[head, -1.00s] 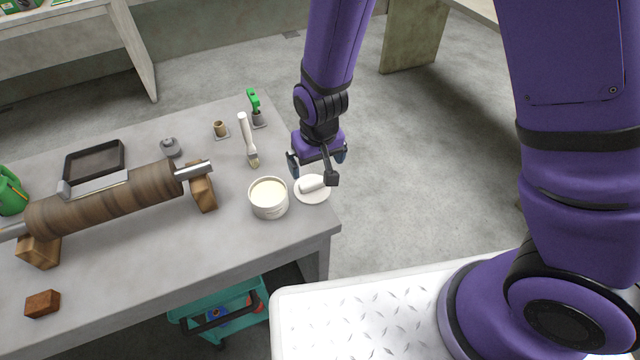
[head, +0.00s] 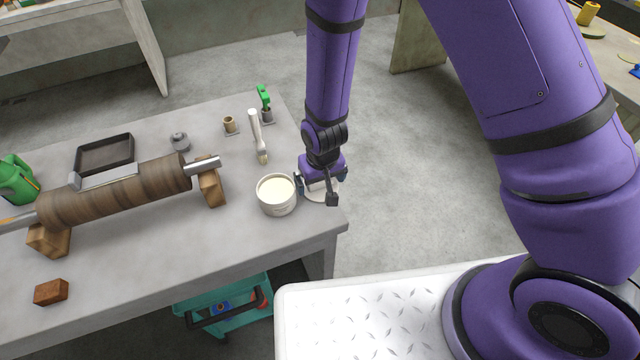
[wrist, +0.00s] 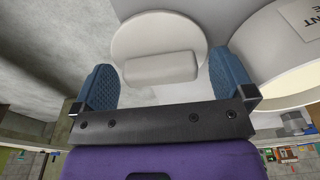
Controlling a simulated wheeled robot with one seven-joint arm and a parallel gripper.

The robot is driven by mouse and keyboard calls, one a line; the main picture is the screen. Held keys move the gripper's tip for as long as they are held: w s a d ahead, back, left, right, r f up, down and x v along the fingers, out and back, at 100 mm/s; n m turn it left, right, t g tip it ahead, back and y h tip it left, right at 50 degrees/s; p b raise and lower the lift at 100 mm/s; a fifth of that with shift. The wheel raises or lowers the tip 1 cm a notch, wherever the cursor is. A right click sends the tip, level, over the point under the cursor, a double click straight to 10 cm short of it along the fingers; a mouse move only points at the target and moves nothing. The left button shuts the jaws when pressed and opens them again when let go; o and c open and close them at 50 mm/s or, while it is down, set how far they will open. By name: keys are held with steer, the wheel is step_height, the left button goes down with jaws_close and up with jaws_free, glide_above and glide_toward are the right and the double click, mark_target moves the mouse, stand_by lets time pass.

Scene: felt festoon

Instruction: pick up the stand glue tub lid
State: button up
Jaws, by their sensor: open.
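The glue tub lid (head: 332,193) is a white disc with a raised bar handle, lying on the table near its right corner. In the head view my gripper mostly covers it. In the wrist view the lid (wrist: 160,37) lies just ahead, with its handle (wrist: 161,68) between my two blue fingers. My gripper (wrist: 161,85) is open, and gaps show between the handle and both fingers. It also shows in the head view (head: 322,183), low over the lid. The open glue tub (head: 277,207), full of cream glue, stands left of the lid and close to my gripper.
A brush (head: 259,138) lies behind the tub, with a small brown cup (head: 230,125) and a green-handled tool (head: 264,98) beyond. A brown roller (head: 120,195) rests on wooden blocks at left. The table's right edge is close by.

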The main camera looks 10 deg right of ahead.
steer(key=shift+f, duration=0.1)
steer(key=shift+c, duration=0.2)
steer(key=c, duration=0.9)
